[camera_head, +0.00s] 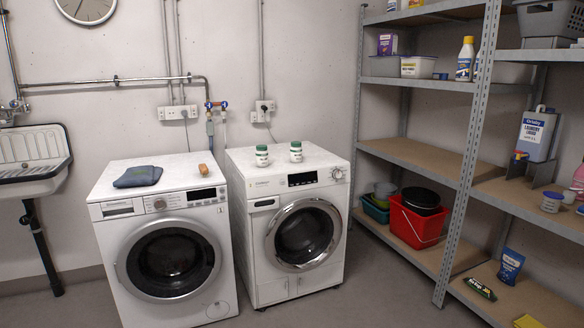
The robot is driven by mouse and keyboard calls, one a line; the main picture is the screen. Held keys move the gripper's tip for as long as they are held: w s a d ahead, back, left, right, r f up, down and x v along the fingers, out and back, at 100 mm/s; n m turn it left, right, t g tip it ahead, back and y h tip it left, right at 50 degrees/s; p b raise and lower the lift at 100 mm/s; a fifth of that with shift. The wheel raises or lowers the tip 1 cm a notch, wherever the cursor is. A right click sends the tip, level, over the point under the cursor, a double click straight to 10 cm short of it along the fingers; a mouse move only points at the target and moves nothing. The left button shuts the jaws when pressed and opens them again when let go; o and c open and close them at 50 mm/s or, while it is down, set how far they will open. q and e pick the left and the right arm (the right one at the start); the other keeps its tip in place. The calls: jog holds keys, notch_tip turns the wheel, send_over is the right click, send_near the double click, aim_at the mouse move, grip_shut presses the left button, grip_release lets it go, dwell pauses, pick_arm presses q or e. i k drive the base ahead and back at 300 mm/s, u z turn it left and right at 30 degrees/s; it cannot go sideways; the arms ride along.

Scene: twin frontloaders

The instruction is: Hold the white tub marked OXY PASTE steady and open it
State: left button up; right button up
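Two small white tubs with green lids stand upright on top of the right-hand machine, a left one (262,158) and a right one (296,154). The print on all these tubs is too small to read, so I cannot tell which is marked OXY PASTE. All of them look closed. Neither of my grippers is in view.
The left front-loader (110,240) carries a folded blue-grey cloth (138,177) and an orange-brown block (204,170). The right front-loader (262,277) stands beside it. A metal shelf rack (464,160) holds a laundry liquid container (536,136) and a red bucket (411,226). The floor in front is clear.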

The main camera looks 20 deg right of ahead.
aim_at(296, 153)
jog(key=u, duration=1.7)
jog(key=k, duration=0.1)
jog(key=z, duration=3.4)
jog(key=i, duration=1.15)
jog(key=u, duration=0.2)
jog(key=i, duration=1.15)
jog(key=u, duration=1.25)
jog(key=i, duration=0.3)
jog(key=u, duration=0.25)
